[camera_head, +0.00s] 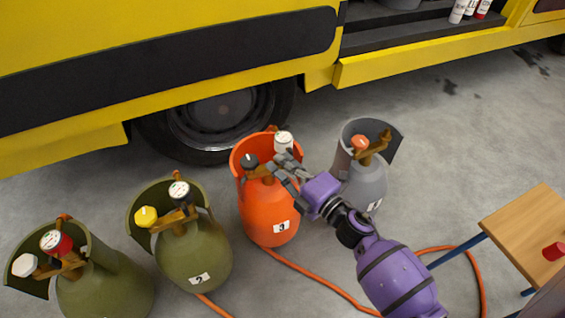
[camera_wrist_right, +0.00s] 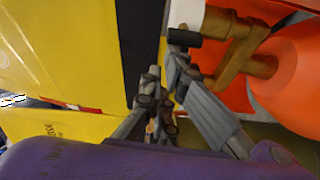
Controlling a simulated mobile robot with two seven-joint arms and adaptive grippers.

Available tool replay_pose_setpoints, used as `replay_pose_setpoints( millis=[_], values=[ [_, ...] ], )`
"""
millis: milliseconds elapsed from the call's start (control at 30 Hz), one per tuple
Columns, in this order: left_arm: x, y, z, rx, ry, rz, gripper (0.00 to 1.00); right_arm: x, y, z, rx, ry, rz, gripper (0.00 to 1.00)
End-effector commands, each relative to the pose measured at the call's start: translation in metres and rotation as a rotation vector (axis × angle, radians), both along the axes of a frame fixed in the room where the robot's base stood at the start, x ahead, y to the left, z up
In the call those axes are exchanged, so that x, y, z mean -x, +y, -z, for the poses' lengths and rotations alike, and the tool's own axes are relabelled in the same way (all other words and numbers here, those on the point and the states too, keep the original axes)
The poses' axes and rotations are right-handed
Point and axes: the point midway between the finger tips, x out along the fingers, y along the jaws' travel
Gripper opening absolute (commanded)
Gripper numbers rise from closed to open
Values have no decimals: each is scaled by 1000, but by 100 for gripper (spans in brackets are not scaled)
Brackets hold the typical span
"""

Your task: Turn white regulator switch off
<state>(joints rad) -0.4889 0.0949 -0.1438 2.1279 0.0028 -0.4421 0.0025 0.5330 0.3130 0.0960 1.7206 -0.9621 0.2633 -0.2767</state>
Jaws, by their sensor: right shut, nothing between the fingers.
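An orange gas cylinder labelled 3 (camera_head: 262,215) stands upright near the middle of the head view. A white regulator (camera_head: 284,140) sits at the back right of its top, and a black one (camera_head: 250,160) at its left. My right gripper (camera_head: 277,163) is shut and empty over the cylinder's top, just in front of the white regulator. In the wrist view, the gripper tips (camera_wrist_right: 163,82) are below a white part (camera_wrist_right: 187,14) with a black bar (camera_wrist_right: 184,37), beside the brown valve fitting (camera_wrist_right: 243,62). Contact cannot be told. My left gripper is out of view.
A grey cylinder (camera_head: 363,190) with an orange knob is right of the gripper. A yellow vehicle (camera_head: 150,50) is behind, a wooden table (camera_head: 525,230) right. Orange hoses (camera_head: 320,284) cross the floor.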

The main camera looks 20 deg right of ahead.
Motion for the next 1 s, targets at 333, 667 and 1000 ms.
replay_pose_setpoints(
  millis=[333,667,1000],
  values=[
    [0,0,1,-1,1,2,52,0,-1,-2,-69,1,1,0],
    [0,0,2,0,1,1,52,0,-4,-5,-153,2,2,0],
    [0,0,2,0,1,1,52,0,-9,-11,-359,3,2,0]
  ],
)
